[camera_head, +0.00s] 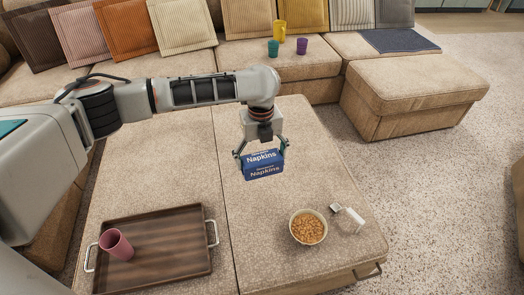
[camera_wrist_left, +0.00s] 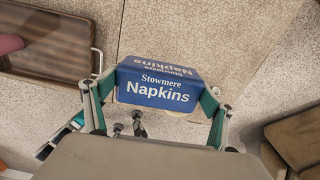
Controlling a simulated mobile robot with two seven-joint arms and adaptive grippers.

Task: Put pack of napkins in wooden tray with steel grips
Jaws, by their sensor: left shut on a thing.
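The pack of napkins (camera_head: 263,165) is a blue box with white lettering. My left gripper (camera_head: 261,160) is shut on it, with a finger on each side, and appears to hold it above the beige ottoman. The pack also shows large between the fingers in the left wrist view (camera_wrist_left: 158,88). The wooden tray (camera_head: 180,262) is dark brown with steel grips and lies on the ottoman at the lower left, apart from the pack. Part of it shows in the left wrist view (camera_wrist_left: 58,62).
A bowl of cereal-like pieces (camera_head: 308,227) and a clear shaker-like item (camera_head: 350,220) are at the ottoman's right. Cups and a yellow pitcher (camera_head: 279,32) stand on the sofa behind.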

